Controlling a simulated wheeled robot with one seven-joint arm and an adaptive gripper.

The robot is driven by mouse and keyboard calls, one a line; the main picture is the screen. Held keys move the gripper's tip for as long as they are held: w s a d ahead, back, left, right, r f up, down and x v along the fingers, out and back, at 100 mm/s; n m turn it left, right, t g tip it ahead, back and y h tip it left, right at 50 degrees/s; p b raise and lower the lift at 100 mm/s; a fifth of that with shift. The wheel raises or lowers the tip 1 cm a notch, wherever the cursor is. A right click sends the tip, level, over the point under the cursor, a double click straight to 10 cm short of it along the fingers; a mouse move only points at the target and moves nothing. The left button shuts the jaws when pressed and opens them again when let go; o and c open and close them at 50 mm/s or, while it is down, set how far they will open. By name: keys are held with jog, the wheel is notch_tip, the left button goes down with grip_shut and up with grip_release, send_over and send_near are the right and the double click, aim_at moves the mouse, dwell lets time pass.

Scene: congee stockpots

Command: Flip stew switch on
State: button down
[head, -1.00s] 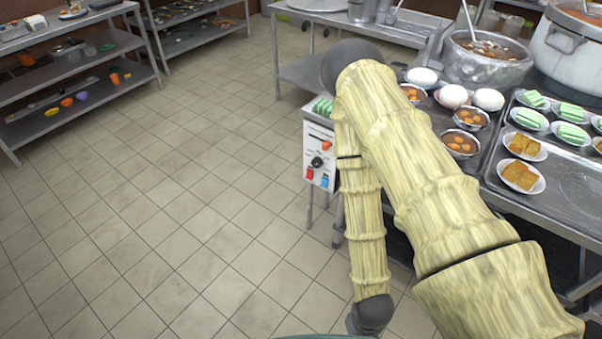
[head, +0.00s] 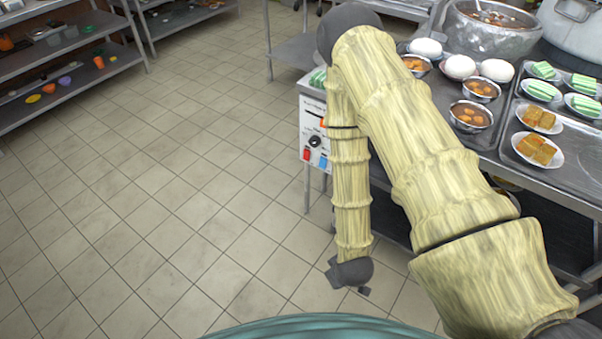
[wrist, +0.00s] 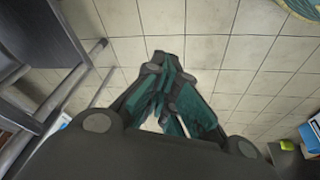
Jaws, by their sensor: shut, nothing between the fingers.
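In the head view a white control panel (head: 307,128) is fixed at the left end of the steel counter. My gripper (wrist: 172,95) is shut and empty in the wrist view, over the tiled floor. In the head view it hangs low at the forearm's end, below the panel and apart from it; its fingers are mostly hidden.
The steel counter (head: 560,190) at right holds bowls, white buns, plates of cakes and large stockpots (head: 495,38). A steel shelf (head: 90,75) stands at the far left. The tiled floor (head: 170,220) left of the panel is clear.

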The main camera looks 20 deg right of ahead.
jog(key=w+f+n+t+b, duration=0.45)
jog(key=w+b, duration=0.25)
jog(key=w, duration=0.6)
jog(key=w+r+n+t+h+b, duration=0.2)
jog(key=w+n+t+b, duration=0.6)
jog(key=w+b, duration=1)
jog(key=shift+w+d+r+t, duration=0.3)
jog(key=shift+w+r+t, duration=0.05)
jog(key=shift+w, duration=2.85)
jog(key=b, duration=0.4)
send_near(306, 155)
jog(key=w+a+f, duration=0.2)
jog(key=w+a, duration=0.3)
jog(key=shift+w+d+f+b, duration=0.1)
jog(key=shift+w+d+b, duration=0.35)
jog(key=shift+d, duration=0.35)
jog(key=shift+w+d+f+b, duration=0.1)
jog(key=shift+w+d+b, duration=0.25)
jog(key=shift+w+d, duration=0.35)
jog(key=shift+s+d, duration=0.15)
